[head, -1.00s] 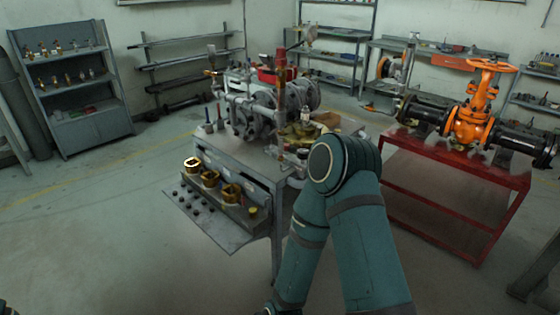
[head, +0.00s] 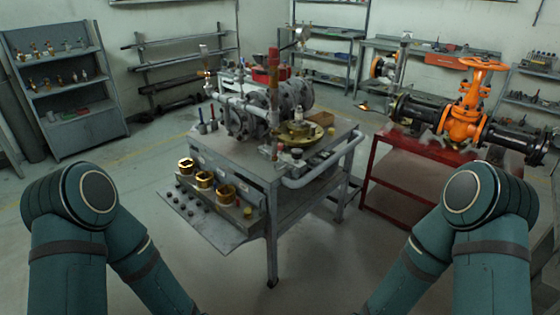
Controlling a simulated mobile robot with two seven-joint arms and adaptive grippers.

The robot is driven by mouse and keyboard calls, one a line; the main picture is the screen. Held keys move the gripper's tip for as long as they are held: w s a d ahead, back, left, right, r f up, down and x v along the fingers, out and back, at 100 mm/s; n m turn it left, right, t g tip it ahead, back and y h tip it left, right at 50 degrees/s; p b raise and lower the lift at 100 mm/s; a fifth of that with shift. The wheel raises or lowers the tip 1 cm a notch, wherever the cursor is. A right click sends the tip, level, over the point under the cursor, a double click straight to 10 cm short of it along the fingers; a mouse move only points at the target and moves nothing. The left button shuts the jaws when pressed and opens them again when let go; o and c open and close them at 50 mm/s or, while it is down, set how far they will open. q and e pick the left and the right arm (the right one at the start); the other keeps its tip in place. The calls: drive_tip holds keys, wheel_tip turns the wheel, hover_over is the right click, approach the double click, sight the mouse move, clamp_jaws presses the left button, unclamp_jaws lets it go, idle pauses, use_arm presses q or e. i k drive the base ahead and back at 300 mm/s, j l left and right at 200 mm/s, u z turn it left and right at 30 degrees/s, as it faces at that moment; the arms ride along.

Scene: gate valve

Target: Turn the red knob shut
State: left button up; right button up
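No part is plainly a separate red knob. A red upright handle (head: 273,60) stands on the grey pipe assembly on the middle workbench. An orange gate valve (head: 463,122) with an orange handwheel (head: 482,64) on top sits between black pipes on the red stand at right. Both my arms show only as teal elbows and links, low at left and right. Their forearms run down out of the picture, so both grippers are hidden. Neither arm touches the bench or the valve.
The grey workbench (head: 222,228) stands in the middle, with brass fittings (head: 204,180) on its front shelf and a grey rail at its right side. The red stand (head: 400,189) is at right. Shelves (head: 68,92) line the walls. Open floor lies at front left.

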sight(280, 146)
drive_tip(key=i+l+u, duration=0.4)
drive_tip(key=i+l, duration=0.2)
drive_tip(key=i+l+u, duration=0.4)
drive_tip(key=i+l, duration=0.35)
drive_tip(key=l, duration=0.1)
